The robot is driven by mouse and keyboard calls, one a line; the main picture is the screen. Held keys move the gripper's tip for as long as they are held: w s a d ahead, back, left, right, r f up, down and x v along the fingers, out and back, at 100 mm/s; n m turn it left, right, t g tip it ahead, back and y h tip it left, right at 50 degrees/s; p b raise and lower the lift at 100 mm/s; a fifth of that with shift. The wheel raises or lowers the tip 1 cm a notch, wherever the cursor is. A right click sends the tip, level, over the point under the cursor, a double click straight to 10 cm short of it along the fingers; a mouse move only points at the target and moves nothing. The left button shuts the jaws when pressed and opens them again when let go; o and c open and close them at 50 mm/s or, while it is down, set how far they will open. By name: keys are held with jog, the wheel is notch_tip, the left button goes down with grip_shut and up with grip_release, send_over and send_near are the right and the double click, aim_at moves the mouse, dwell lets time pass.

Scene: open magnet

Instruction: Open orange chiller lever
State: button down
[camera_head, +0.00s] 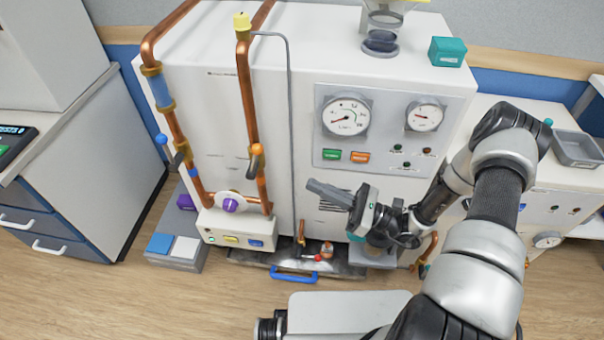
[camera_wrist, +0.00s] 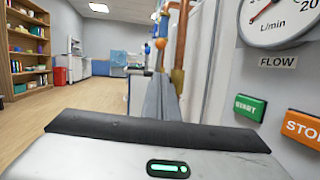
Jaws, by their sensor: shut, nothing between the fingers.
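The orange lever (camera_head: 256,151) is on the right-hand vertical copper pipe at the front of the white machine. It looks roughly upright, close against the pipe; its exact angle is hard to tell. My gripper (camera_head: 312,187) is shut and empty, to the right of and below the lever, in front of the machine and pointing left. In the wrist view my gripper's closed fingers (camera_wrist: 160,97) point towards the copper pipes (camera_wrist: 180,50). Small orange parts show by the pipes there, but I cannot tell which is the lever.
A thin grey tube (camera_head: 289,120) runs down between lever and gripper. The left copper pipe (camera_head: 172,125) has blue fittings. A white box with a purple knob (camera_head: 231,204) sits below. Gauges (camera_head: 347,115) and green and orange buttons (camera_head: 359,157) are on the right panel.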

aim_at(255, 158)
jog(key=x, duration=1.3)
jog(key=shift+a+b, duration=0.2)
jog(key=shift+b, duration=0.1)
jog(key=shift+r, duration=0.1)
jog(key=h+p, duration=0.1)
jog(key=p, duration=0.1)
jog(key=a+r+g+h+p, duration=0.1)
jog(key=p, duration=0.1)
jog(key=shift+w+a+r+n+p, duration=0.1)
jog(key=shift+a+r+n+p, duration=0.1)
jog(key=shift+a+n+p, duration=0.15)
